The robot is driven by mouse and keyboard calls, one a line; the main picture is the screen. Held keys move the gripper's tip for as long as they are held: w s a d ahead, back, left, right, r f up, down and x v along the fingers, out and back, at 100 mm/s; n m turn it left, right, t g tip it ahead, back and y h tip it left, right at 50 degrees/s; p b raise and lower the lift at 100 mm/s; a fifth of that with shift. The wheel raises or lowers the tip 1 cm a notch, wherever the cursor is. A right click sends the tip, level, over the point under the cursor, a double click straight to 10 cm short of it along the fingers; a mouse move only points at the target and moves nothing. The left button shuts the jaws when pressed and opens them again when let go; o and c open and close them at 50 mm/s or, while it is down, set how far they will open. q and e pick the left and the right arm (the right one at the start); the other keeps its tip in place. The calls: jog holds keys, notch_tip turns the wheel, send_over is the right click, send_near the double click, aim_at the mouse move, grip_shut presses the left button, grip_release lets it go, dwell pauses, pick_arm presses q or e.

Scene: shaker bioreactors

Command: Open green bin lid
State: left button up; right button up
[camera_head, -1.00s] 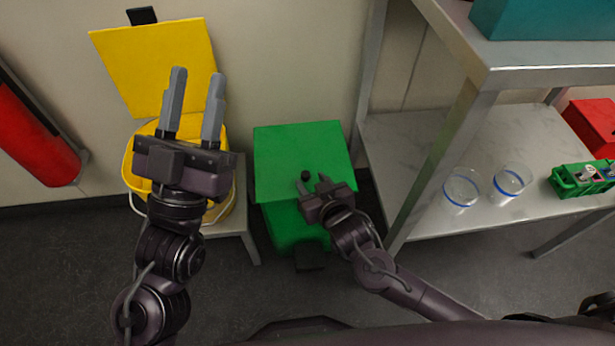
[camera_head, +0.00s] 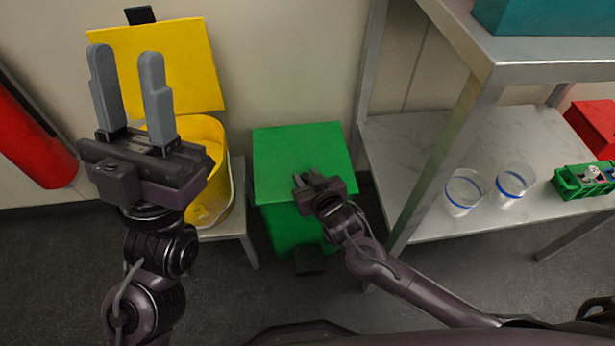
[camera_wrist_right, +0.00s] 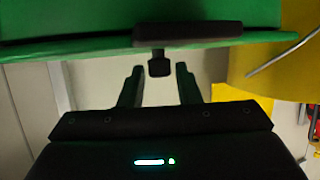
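The green bin (camera_head: 287,222) stands on the floor in the middle of the head view, its flat green lid (camera_head: 300,145) down over it. My right gripper (camera_head: 308,178) is at the lid's front part, fingers apart. In the right wrist view, a black knob (camera_wrist_right: 159,67) hangs beside a dark bar (camera_wrist_right: 187,35) on a green surface. There the right gripper (camera_wrist_right: 159,78) has its two fingertips on either side of the knob's end, with visible gaps. My left gripper (camera_head: 128,75) is open and empty, raised in front of the yellow bin.
A yellow bin (camera_head: 212,165) with its lid (camera_head: 165,65) up stands on a low stand at the left. A metal shelf (camera_head: 405,150) at the right holds two clear beakers (camera_head: 465,190) and a green rack (camera_head: 580,182). A red cylinder (camera_head: 30,140) is at far left.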

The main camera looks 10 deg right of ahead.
grip_shut()
